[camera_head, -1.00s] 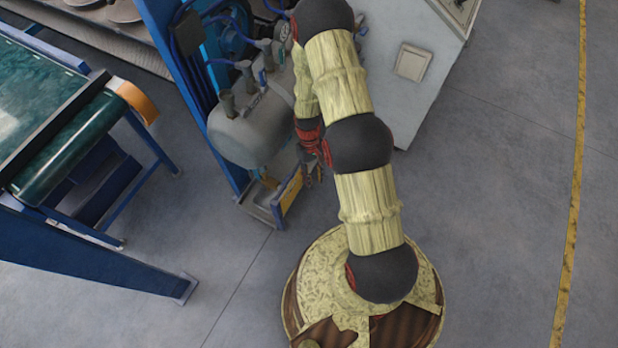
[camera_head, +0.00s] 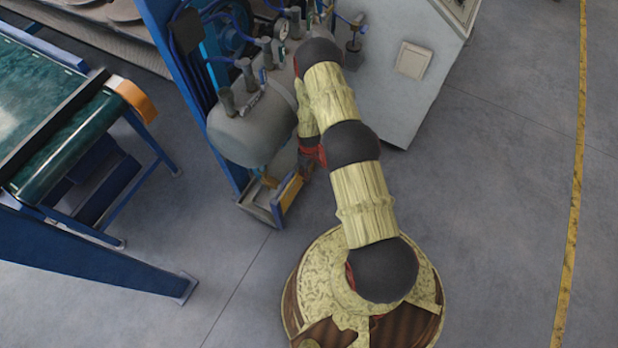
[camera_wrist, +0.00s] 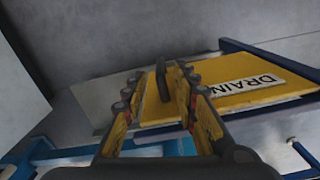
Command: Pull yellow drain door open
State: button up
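The yellow drain door (camera_wrist: 230,92) fills the middle right of the wrist view, with a white "DRAIN" label on its face. A dark upright handle (camera_wrist: 162,82) stands at its left side. My gripper (camera_wrist: 160,74) is open, and the handle appears between its two yellow-padded fingers with gaps on both sides. I cannot tell how deep the handle sits between them. In the head view the door (camera_head: 291,191) is low on the blue frame under the grey tank, and my gripper is mostly hidden beside it by my arm.
The grey tank (camera_head: 250,132) with gauges and valves stands just above the door. A grey cabinet (camera_head: 395,95) is to the right. A green conveyor (camera_head: 60,135) with blue legs is at left. The floor right of my base is clear.

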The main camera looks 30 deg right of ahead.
jog(key=b, duration=0.2)
send_over(309, 183)
jog(key=f, duration=0.5)
jog(key=shift+w+d+f, duration=0.15)
jog(key=shift+w+f, duration=0.1)
jog(key=shift+w, duration=0.05)
jog(key=shift+c, duration=1.4)
jog(key=c, duration=0.4)
grip_shut()
